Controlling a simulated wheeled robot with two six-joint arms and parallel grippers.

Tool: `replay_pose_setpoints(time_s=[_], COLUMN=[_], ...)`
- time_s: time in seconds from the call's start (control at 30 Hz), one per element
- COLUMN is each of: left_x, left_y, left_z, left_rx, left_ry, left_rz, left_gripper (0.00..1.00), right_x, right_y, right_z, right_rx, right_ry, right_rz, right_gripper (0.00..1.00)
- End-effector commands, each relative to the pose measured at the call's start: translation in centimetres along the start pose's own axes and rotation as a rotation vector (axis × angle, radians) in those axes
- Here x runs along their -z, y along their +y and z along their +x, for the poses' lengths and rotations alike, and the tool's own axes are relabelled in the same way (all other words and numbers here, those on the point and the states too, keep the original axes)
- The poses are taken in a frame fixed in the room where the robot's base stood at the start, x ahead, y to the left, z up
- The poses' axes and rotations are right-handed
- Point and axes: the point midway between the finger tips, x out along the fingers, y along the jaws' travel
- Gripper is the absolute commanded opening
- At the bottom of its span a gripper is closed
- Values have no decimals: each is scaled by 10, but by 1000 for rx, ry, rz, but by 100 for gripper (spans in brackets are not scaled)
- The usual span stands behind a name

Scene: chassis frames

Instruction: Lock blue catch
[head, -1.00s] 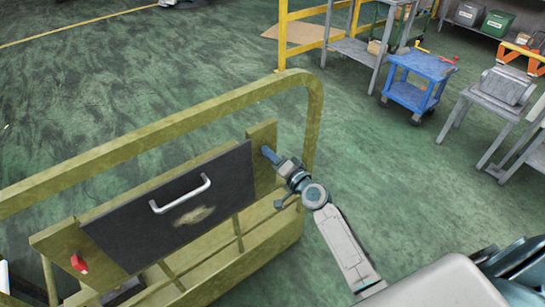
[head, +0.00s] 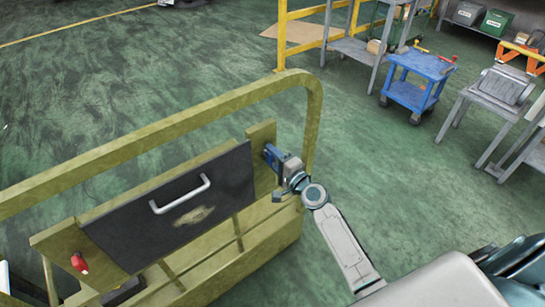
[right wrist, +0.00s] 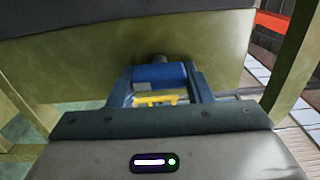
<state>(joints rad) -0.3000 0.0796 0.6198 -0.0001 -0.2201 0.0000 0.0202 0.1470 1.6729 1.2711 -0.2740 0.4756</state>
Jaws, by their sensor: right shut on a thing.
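The blue catch (right wrist: 160,76) is on the olive frame at the right end of the dark panel (head: 180,222). In the right wrist view it lies between my two fingers, against the olive plate. My right gripper (head: 273,158) is at that end of the panel in the head view and is shut on the catch. Its fingers partly hide the catch there. The panel carries a white handle (head: 180,194), and a red catch (head: 79,263) sits at its left end. My left gripper is out of view.
An olive tube rail (head: 160,131) runs above the panel and bends down just beyond my right gripper. A blue cart (head: 413,94) and grey tables stand at the back right. Green floor (head: 400,190) to the right is open.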

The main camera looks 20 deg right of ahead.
Motion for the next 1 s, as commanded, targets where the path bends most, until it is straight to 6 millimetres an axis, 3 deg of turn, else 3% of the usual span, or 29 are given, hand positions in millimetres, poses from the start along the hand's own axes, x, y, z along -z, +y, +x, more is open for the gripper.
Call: replay_pose_setpoints(time_s=[0.33,0.37,0.47,0.77,1.0], left_x=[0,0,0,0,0], left_y=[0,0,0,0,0], left_z=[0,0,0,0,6], left_rx=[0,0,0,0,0], left_ry=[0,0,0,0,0], left_rz=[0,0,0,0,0], left_gripper=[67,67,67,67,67], right_x=[0,0,0,0,0], right_y=[1,1,1,1,3], right_z=[0,0,0,-2,-34], right_rx=[-1,-1,-1,-1,-3], right_ry=[0,0,0,0,-1], right_rz=[6,6,5,3,-1], right_gripper=[23,49,67,67,67])
